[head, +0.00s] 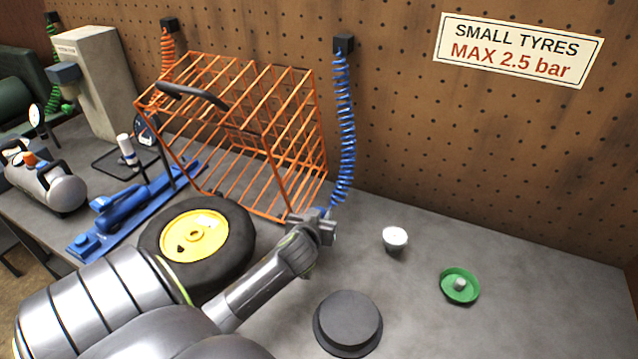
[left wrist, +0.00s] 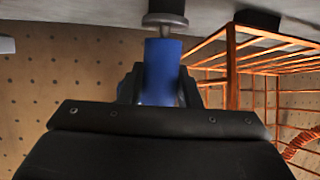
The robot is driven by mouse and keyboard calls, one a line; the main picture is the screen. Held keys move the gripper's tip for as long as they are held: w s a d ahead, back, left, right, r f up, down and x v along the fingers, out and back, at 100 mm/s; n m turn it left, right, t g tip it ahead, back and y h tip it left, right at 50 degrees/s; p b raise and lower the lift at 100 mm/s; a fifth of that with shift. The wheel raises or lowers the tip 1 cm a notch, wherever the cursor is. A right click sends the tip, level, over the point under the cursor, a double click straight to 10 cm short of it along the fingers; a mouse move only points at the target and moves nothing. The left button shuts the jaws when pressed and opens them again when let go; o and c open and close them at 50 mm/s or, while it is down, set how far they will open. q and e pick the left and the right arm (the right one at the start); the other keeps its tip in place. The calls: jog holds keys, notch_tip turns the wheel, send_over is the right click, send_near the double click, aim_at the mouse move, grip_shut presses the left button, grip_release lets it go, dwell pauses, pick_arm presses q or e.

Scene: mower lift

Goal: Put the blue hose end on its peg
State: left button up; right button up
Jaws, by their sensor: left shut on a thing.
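The blue coiled hose (head: 345,120) hangs from a black wall block (head: 343,44) down to my left gripper (head: 325,226). My left gripper is shut on the blue hose end, low over the bench near the cage's front right corner. In the left wrist view the blue hose end (left wrist: 162,72) sits between the dark fingers, with a round metal tip (left wrist: 166,20) beyond it. In the head view the gripper mostly hides the hose end. I cannot make out a separate peg for it. My right gripper is not in view.
An orange wire cage (head: 305,150) stands just left of the hose. A tyre with a yellow rim (head: 197,236) lies left of my gripper. The far right bench is clear.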

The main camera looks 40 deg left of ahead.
pick_arm(q)
jog(key=shift+p, duration=0.4)
dwell(0.6)
jog(key=shift+f+b, duration=0.45)
jog(key=shift+f, duration=0.15)
dwell(0.3)
jog(key=o, duration=0.8)
jog(key=shift+s, duration=0.1)
jog(key=shift+r, duration=0.1)
jog(key=shift+s+d+r+p, duration=0.3)
jog(key=shift+s+d+p, duration=0.05)
jog(key=shift+s+p, duration=0.25)
jog(key=shift+p+v, duration=1.15)
jog(key=shift+v, duration=0.8)
jog(key=p+v, duration=0.2)
jog(key=v, duration=0.3)
jog(key=shift+s+d+r, duration=0.1)
jog(key=shift+s+d, duration=0.05)
jog(key=shift+s, duration=0.05)
